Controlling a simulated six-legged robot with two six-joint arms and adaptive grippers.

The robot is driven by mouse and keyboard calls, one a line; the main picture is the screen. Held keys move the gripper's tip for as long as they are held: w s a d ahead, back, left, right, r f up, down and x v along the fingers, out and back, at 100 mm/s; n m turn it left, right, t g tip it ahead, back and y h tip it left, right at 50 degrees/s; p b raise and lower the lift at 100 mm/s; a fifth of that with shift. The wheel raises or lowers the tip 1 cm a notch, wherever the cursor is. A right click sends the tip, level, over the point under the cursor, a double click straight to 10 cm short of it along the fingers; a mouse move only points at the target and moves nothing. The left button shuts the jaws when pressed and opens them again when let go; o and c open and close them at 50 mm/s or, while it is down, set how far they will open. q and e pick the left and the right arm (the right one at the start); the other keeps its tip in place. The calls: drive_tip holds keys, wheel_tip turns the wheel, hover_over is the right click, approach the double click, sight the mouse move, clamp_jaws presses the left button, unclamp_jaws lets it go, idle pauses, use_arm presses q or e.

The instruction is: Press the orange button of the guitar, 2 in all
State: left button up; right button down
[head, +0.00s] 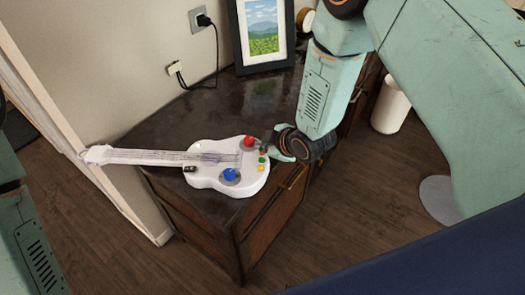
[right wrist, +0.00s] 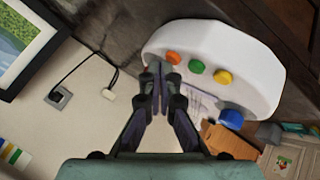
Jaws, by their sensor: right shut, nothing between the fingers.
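The white toy guitar (head: 205,175) lies on the dark cabinet top, its neck pointing left. Its body (right wrist: 265,85) also shows in the right wrist view. There the orange button (right wrist: 173,57) sits in a row with a green button (right wrist: 196,66) and a yellow button (right wrist: 222,77). A blue knob (right wrist: 231,119) is lower right. My right gripper (right wrist: 160,72) is shut and empty, its tips just left of and slightly below the orange button; I cannot tell if they touch it. In the head view the right gripper (head: 270,147) is at the guitar's right end. My left gripper is out of view.
The cabinet (head: 215,108) has bare room behind the guitar. A framed picture (head: 262,35) stands at the back, near a wall socket with a black cable (head: 217,55). A white bin (head: 391,106) stands on the floor at the right.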

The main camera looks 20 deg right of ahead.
drive_tip(key=shift+f, duration=0.45)
idle(0.3)
drive_tip(key=shift+r, duration=0.2)
drive_tip(key=shift+r+p, duration=0.55)
drive_tip(key=shift+r, duration=0.2)
wheel_tip(320, 180, up, 5)
drive_tip(key=p, duration=0.4)
idle(0.3)
idle(0.5)
idle(1.3)
